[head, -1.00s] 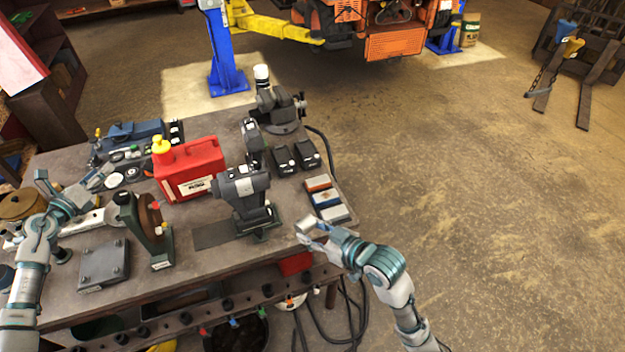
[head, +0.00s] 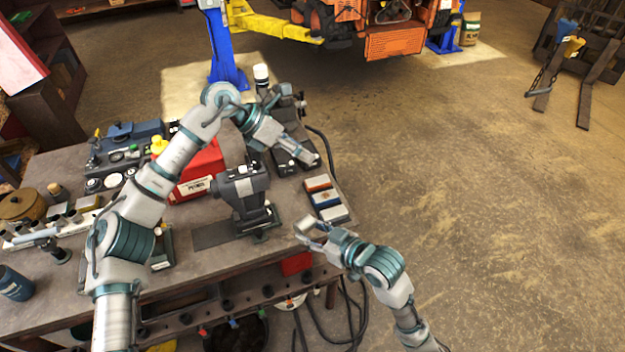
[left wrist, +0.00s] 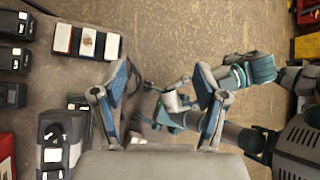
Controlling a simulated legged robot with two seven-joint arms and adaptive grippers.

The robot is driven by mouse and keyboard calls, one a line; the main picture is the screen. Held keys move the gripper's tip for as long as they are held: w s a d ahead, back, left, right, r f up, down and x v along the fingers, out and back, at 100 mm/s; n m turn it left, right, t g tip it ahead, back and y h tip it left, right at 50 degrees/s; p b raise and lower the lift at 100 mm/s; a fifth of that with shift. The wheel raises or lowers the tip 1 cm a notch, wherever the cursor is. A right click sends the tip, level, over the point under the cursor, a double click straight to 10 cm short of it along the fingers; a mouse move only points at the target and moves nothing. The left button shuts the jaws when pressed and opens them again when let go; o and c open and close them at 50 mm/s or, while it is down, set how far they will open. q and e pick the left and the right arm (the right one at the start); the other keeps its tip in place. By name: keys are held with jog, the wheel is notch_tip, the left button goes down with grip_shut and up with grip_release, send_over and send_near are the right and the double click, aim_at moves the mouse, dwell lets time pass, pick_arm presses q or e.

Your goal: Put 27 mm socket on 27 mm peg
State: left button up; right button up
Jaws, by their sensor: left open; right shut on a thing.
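The white socket rail (head: 65,229) lies at the left of the workbench, with several small metal sockets on it. Their size marks are too small to read, so I cannot pick out the 27 mm peg. My left gripper (head: 311,157) is open and empty above the bench's right side; its spread fingers show in the left wrist view (left wrist: 163,88). My right gripper (head: 308,228) is shut on a small grey metal piece just off the bench's right edge. I cannot tell for sure that the piece is the 27 mm socket.
Coloured blocks (head: 326,199) lie near the right edge. A vise is partly hidden behind my left arm.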

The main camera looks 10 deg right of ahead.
aim_at(310, 218)
pick_arm(q)
jog(key=s+d+f+n+y, duration=0.2)
jog(key=s+d+y, duration=0.1)
jog(key=s+y, duration=0.65)
jog(key=shift+y, duration=0.45)
jog(key=f, duration=0.3)
jog(key=a+f, duration=0.1)
jog(key=f, duration=0.3)
jog(key=a+f, duration=0.1)
jog(key=f, duration=0.2)
jog(key=shift+a+f, duration=0.15)
jog(key=shift+f, duration=0.45)
jog(key=shift+d+f, duration=0.25)
jog(key=shift+d, duration=0.1)
pick_arm(e)
jog(key=shift+d, duration=0.3)
